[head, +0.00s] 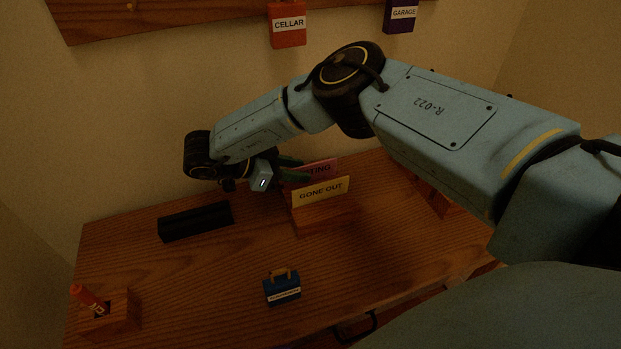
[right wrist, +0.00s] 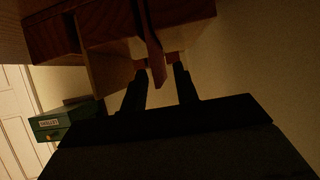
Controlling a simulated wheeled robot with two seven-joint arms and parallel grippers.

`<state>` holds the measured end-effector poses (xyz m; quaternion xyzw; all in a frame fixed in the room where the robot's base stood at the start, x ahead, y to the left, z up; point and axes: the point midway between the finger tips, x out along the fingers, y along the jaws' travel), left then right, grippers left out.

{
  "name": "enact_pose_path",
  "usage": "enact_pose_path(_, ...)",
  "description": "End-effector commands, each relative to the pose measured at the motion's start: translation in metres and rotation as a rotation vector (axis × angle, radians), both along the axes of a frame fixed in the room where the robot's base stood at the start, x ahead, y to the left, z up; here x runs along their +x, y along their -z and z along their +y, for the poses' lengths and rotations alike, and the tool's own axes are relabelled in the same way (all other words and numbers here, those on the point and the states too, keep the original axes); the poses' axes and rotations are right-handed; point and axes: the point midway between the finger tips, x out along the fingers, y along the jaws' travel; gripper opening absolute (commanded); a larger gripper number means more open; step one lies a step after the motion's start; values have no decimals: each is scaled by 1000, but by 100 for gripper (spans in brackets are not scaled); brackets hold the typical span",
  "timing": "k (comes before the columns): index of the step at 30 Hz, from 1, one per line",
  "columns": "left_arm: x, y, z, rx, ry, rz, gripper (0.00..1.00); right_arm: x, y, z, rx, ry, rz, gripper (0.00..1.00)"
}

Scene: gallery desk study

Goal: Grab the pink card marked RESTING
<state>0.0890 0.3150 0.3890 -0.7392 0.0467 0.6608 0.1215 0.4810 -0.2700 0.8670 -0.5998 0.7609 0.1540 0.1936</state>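The pink card (head: 322,168), of which I can read "TING", stands behind a yellow card (head: 320,191) marked GONE OUT in a wooden holder (head: 325,219) on the desk. The yellow card hides its lower part, and my right gripper covers its left end. My right gripper (head: 291,168) is open, its fingers reaching in from the left at the pink card's left end. In the right wrist view the fingers (right wrist: 161,72) are apart, with a thin upright slab, seen edge-on and dark, between their tips. Contact cannot be told. My left gripper is not in view.
A black block (head: 195,222) lies left of the holder. A small blue case (head: 282,288) stands in front. An orange-red item sits in a wooden block (head: 110,315) at front left. CELLAR (head: 287,26) and GARAGE (head: 401,15) tags hang on the wall board.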

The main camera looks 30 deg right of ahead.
Motion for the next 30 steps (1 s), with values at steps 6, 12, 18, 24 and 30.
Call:
enact_pose_path(6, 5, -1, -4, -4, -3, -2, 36, -3, 8, -16, 0, 1, -2, 30)
enact_pose_path(12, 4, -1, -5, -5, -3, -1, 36, -3, 8, -16, 0, 1, -2, 29)
enact_pose_path(18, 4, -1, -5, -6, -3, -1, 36, -3, 7, -16, 0, 1, -2, 2)
enact_pose_path(24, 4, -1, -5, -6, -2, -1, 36, -3, 7, -16, 0, 1, -2, 0)
enact_pose_path(30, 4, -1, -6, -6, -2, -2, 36, -3, 7, -16, 0, 1, -2, 0)
